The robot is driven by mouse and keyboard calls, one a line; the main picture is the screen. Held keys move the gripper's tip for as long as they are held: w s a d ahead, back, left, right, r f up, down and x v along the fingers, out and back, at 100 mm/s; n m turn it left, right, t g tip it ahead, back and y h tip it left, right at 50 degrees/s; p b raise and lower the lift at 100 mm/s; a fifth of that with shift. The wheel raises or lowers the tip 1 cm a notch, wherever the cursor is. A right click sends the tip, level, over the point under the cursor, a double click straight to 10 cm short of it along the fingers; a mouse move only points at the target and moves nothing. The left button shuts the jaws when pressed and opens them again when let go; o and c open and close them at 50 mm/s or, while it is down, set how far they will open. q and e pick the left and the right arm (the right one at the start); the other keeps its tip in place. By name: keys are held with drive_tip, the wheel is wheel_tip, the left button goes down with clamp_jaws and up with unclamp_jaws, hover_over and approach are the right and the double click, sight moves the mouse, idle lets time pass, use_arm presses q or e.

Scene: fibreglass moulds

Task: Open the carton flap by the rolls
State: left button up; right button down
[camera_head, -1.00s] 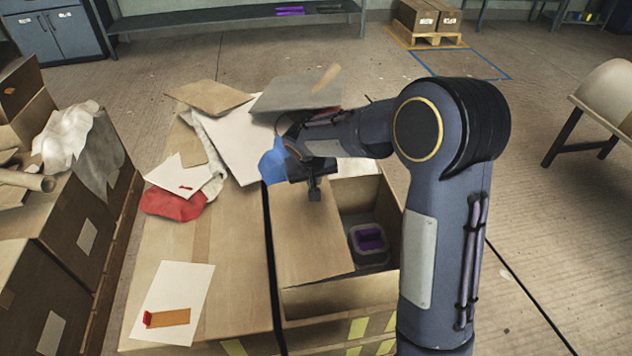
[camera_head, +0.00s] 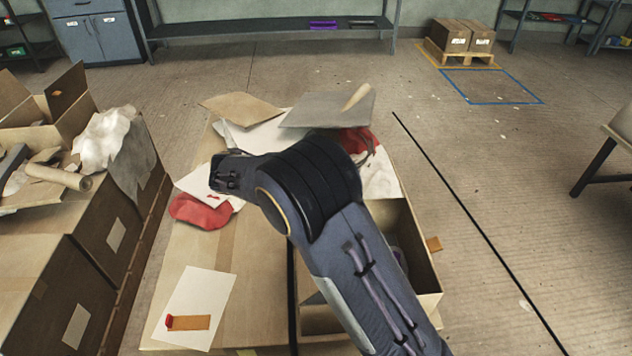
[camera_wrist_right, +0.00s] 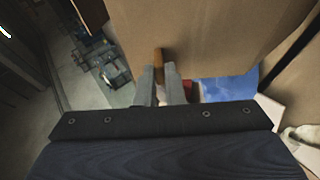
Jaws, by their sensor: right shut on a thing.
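My right gripper (camera_wrist_right: 160,82) shows in the right wrist view, its fingers closed on an orange-brown tab (camera_wrist_right: 158,58) at the edge of a tan cardboard panel (camera_wrist_right: 215,30). In the head view my right arm crosses the middle carton and hides this gripper and much of the carton. Tan rolls (camera_head: 58,178) lie on the left cartons (camera_head: 60,250), where one flap stands raised (camera_head: 67,93). My left gripper is not in view.
A white sheet with an orange strip (camera_head: 195,308) lies on the closed carton top. A red cloth (camera_head: 200,209), a grey board (camera_head: 325,108) and loose cardboard (camera_head: 240,108) lie further back. A blue cloth (camera_wrist_right: 228,88) shows in the wrist view.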

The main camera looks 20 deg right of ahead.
drive_tip(key=shift+w+a, duration=0.15)
drive_tip(key=shift+a, duration=0.7)
drive_tip(key=c, duration=1.5)
unclamp_jaws()
drive_tip(key=v, duration=0.7)
drive_tip(key=shift+a+r+p, duration=0.25)
drive_tip(key=shift+r+p, duration=0.05)
drive_tip(key=shift+d, duration=0.1)
